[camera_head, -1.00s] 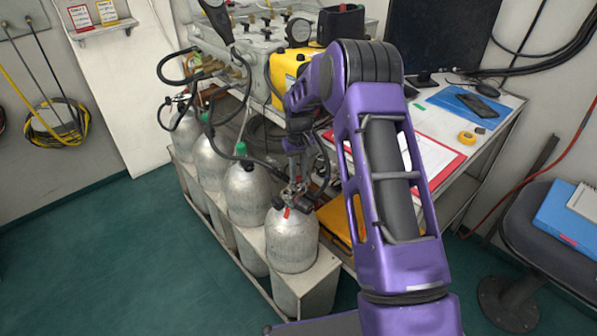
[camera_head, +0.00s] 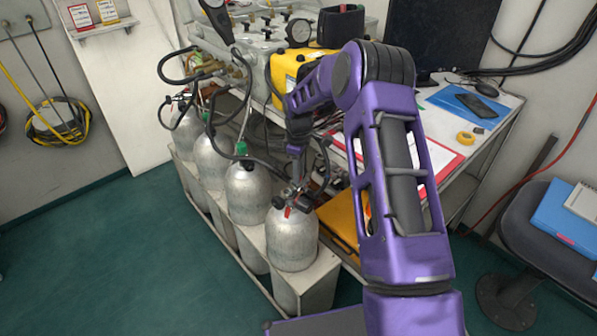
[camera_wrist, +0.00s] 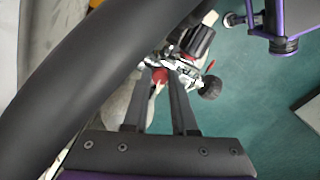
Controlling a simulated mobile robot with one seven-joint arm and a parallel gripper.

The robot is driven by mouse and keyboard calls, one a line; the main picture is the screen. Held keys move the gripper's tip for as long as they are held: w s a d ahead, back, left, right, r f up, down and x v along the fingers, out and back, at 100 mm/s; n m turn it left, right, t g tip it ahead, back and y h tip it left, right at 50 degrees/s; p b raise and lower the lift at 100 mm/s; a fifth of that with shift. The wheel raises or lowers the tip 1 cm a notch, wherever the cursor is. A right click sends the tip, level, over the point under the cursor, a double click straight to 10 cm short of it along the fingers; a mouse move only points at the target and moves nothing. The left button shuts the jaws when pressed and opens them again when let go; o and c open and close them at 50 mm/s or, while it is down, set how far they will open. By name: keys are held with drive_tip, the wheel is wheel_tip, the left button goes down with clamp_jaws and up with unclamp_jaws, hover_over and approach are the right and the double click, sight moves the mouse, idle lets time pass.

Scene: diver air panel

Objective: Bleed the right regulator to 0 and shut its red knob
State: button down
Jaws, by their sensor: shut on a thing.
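My gripper (camera_wrist: 161,76) points at the valve fittings on top of the nearest silver cylinder (camera_head: 292,243). Its two fingers stand on either side of a small red part, seemingly the red knob (camera_wrist: 159,75), and are shut on it. Beside it are bright metal fittings (camera_wrist: 180,62), a black cylindrical piece (camera_wrist: 198,40) and a round black knob (camera_wrist: 210,87). In the head view the regulator fittings (camera_head: 296,198) are small and partly hidden by my gripper and arm. No gauge reading is legible.
A thick black hose (camera_wrist: 75,80) crosses close in front of the wrist camera. More silver cylinders (camera_head: 246,190) stand in a rack to the left. A desk with a red clipboard (camera_head: 440,160) is at the right. The green floor (camera_head: 130,260) at left is open.

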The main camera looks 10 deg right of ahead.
drive_tip(key=shift+n, duration=0.6)
drive_tip(key=c, duration=0.7)
unclamp_jaws()
wheel_tip(320, 180, up, 18)
drive_tip(key=p, duration=0.2)
drive_tip(key=shift+f, duration=0.25)
